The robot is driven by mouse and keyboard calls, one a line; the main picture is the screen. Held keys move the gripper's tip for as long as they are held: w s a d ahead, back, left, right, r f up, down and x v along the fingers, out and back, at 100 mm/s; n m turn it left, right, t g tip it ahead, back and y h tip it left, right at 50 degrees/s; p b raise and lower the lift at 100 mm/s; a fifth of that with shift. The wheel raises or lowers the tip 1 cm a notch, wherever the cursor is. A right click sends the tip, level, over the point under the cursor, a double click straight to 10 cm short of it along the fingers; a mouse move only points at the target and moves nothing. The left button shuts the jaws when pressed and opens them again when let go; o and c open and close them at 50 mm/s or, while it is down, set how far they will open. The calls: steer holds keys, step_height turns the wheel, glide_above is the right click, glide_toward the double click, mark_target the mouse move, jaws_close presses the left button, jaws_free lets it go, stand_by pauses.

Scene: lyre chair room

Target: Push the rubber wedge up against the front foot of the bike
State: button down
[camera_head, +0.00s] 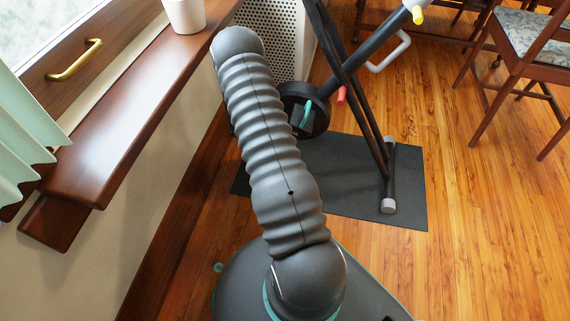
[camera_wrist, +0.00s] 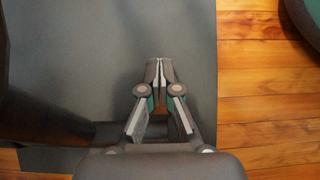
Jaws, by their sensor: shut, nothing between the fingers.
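The exercise bike (camera_head: 350,68) stands on a dark mat in the head view. One dark foot bar (camera_head: 388,175) with a pale end cap lies across the mat's right part. I cannot tell whether this is the front foot. My gripper (camera_wrist: 160,62) shows in the wrist view, its fingertips together and empty over the mat. In the head view it is hidden behind my arm. A dark shape (camera_wrist: 30,85) at the left of the wrist view may be part of the bike. I cannot make out the rubber wedge in either view.
The dark mat (camera_head: 410,190) shows bare in the wrist view (camera_wrist: 90,50) too, with wooden floor (camera_wrist: 265,85) to the right. A window ledge (camera_head: 120,115) with a white cup (camera_head: 184,14) runs along the left. Chairs (camera_head: 525,65) stand at the upper right. The floor at right is clear.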

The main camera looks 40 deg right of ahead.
steer(key=shift+w+a+f, duration=0.2)
steer(key=shift+w+a, duration=0.3)
steer(key=shift+w, duration=0.25)
steer(key=shift+w+a+f, duration=0.2)
steer(key=shift+w+a, duration=0.3)
steer(key=shift+w, duration=0.2)
step_height(320, 180, up, 11)
steer(key=shift+p, duration=0.45)
